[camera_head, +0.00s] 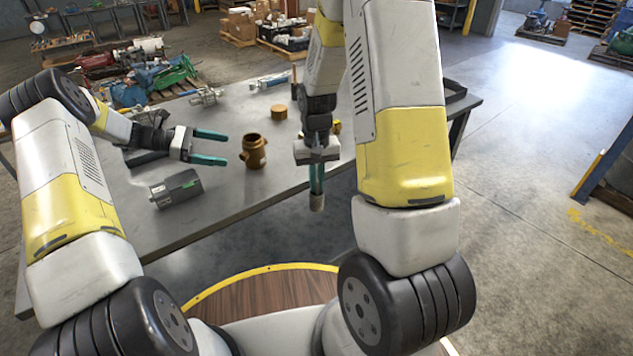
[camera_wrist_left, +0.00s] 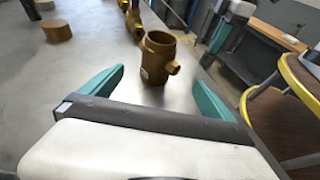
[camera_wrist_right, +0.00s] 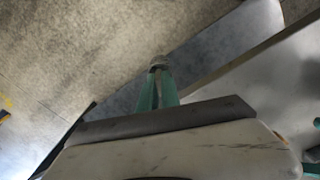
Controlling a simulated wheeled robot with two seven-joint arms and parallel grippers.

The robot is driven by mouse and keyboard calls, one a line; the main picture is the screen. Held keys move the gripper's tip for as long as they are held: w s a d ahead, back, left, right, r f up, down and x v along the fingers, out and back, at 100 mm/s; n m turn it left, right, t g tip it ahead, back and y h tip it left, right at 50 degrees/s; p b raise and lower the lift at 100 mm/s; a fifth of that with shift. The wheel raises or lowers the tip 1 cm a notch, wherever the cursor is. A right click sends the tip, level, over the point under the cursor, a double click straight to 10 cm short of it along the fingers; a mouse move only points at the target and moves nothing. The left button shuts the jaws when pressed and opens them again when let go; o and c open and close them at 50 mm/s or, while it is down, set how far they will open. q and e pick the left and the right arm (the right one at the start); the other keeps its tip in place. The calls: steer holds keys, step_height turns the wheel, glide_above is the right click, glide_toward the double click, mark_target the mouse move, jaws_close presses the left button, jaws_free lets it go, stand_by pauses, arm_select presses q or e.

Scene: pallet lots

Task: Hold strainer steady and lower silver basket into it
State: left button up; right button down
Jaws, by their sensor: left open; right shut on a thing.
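The strainer, an upright brass body with an open top and a side port (camera_head: 253,153), stands on the grey table. My left gripper (camera_head: 227,149) is open just left of it, its teal fingers pointing towards it. In the left wrist view the strainer (camera_wrist_left: 154,62) stands ahead, between the lines of the open fingers and apart from them. My right gripper (camera_head: 317,187) points down past the table's front edge, shut on the small silver basket (camera_head: 317,204). The basket's end (camera_wrist_right: 158,61) shows at the fingertips in the right wrist view; the fingers hide the rest.
A round brass cap (camera_head: 278,112) lies behind the strainer. A brass fitting (camera_wrist_left: 133,20) stands beyond the strainer. Bare table (camera_head: 225,210) lies in front of the strainer.

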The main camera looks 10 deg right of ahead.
mark_target(251, 156)
arm_select(q)
steer(key=shift+w+a+f+n+h, duration=0.1)
steer(key=shift+w+f+n+h, duration=0.05)
steer(key=shift+f, duration=0.25)
steer(key=shift+w+f+n+h, duration=0.1)
steer(key=shift+f+n+h, duration=0.05)
steer(key=shift+f, duration=0.2)
steer(key=shift+d+f, duration=0.1)
steer(key=shift+d, duration=0.1)
steer(key=shift+x, duration=4.75)
steer(key=shift+c, duration=1)
jaws_close()
